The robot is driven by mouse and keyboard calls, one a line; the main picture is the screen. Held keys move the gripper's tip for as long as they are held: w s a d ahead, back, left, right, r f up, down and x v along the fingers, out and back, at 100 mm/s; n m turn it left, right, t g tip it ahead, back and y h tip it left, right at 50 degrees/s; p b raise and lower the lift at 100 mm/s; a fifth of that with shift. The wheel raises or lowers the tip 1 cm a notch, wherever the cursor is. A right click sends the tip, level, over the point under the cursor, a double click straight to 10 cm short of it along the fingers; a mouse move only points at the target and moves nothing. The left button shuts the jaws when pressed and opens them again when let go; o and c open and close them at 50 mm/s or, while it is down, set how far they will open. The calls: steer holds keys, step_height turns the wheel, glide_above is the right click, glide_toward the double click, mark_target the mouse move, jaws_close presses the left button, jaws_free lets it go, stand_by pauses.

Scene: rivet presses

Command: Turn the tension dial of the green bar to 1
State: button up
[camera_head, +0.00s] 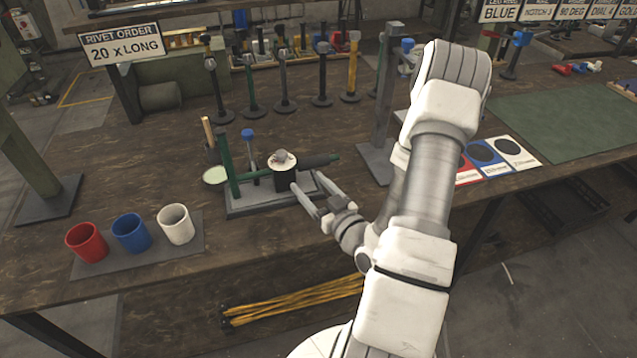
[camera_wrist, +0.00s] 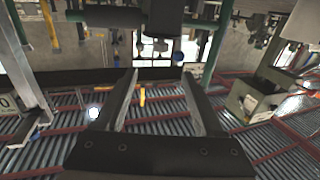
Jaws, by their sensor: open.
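The rivet press with the green bar stands on a grey base plate (camera_head: 265,200) near the table's front edge. My gripper (camera_head: 306,181) is open and empty, just right of and in front of the cylinder. In the wrist view, its fingers (camera_wrist: 158,74) are apart below the black body (camera_wrist: 164,14) and green bar (camera_wrist: 100,16).
Red (camera_head: 87,242), blue (camera_head: 131,233) and white (camera_head: 175,224) cups stand on a mat at the left. A grey upright stand (camera_head: 384,100) is behind my arm. Several tools stand along the back. A sign (camera_head: 122,46) reads "RIVET ORDER 20 x LONG".

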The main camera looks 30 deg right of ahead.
steer(key=s, duration=0.3)
steer(key=shift+b, duration=0.4)
steer(key=w+a+r+n+g, duration=0.2)
steer(key=w+n+g, duration=0.1)
steer(key=w+g, duration=0.2)
step_height(320, 180, up, 7)
steer(key=s+a+g+h, duration=0.1)
steer(key=a+g+h, duration=0.1)
steer(key=g, duration=0.2)
steer(key=s+a+r+m+g+p, duration=0.1)
steer(key=s+a+r, duration=0.5)
steer(key=s, duration=0.3)
steer(key=s+a+r+m+g+y+p, duration=0.1)
steer(key=s+a+r+m+g, duration=0.1)
steer(key=s+a+r, duration=0.4)
steer(key=s+r, duration=0.2)
steer(key=s, duration=0.1)
steer(key=shift+s+y, duration=0.25)
steer(key=shift+y, duration=0.05)
